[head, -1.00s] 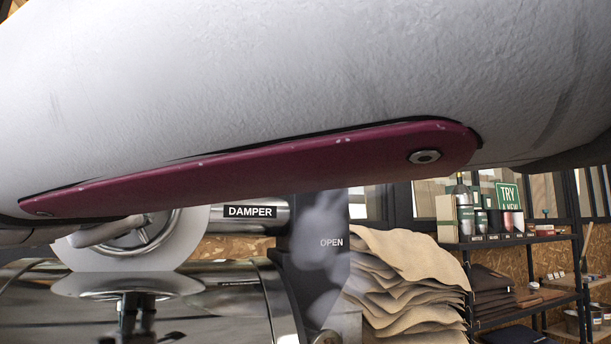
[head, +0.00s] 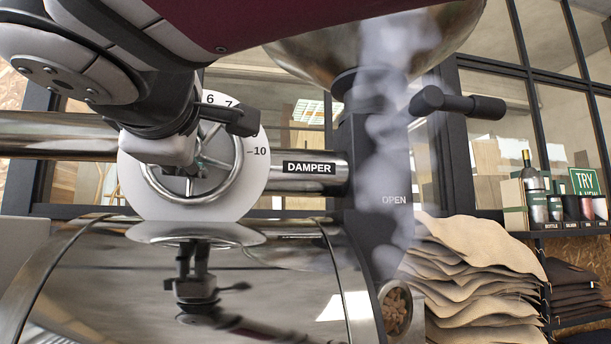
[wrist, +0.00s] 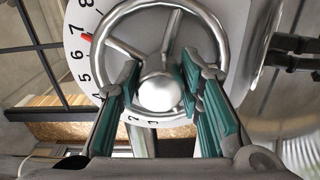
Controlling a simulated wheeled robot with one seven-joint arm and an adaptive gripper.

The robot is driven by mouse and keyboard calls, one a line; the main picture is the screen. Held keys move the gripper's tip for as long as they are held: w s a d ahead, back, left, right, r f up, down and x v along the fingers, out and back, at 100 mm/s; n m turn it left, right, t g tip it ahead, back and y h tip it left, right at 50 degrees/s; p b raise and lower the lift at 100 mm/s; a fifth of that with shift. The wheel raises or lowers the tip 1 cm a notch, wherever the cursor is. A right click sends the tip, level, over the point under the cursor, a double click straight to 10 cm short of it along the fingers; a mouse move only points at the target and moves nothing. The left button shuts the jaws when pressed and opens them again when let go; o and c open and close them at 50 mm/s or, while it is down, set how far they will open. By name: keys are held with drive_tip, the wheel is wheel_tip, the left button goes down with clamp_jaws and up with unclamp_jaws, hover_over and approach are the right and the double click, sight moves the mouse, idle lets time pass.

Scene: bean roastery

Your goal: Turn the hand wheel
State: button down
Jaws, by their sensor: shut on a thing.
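The hand wheel (head: 228,184) is a shiny metal ring with spokes, set in front of a white numbered dial (head: 256,170) beside the DAMPER label (head: 309,168). My gripper (head: 190,155) is at the wheel, and my arm hides the wheel's upper left. In the wrist view my gripper (wrist: 160,75) has its teal-padded fingers inside the ring, one on each side of the round hub (wrist: 160,94). It is shut on the wheel; the exact contact is hard to see. A red mark (wrist: 86,37) shows on the dial between 6 and 7.
A shiny metal drum (head: 90,290) lies below the wheel. A black handle (head: 460,103) sticks out at the right beside the OPEN post (head: 365,180), with smoke in front. Stacked sacks (head: 470,270) and a shelf of goods (head: 560,228) stand at the right.

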drive_tip(key=shift+s+a+f, duration=0.15)
drive_tip(key=shift+a+f, duration=0.05)
drive_tip(key=shift+a, duration=0.1)
drive_tip(key=c, duration=1.1)
unclamp_jaws()
drive_tip(key=shift+r, duration=0.1)
drive_tip(key=shift+d, duration=0.1)
drive_tip(key=v, duration=1.2)
drive_tip(key=shift+s, duration=0.1)
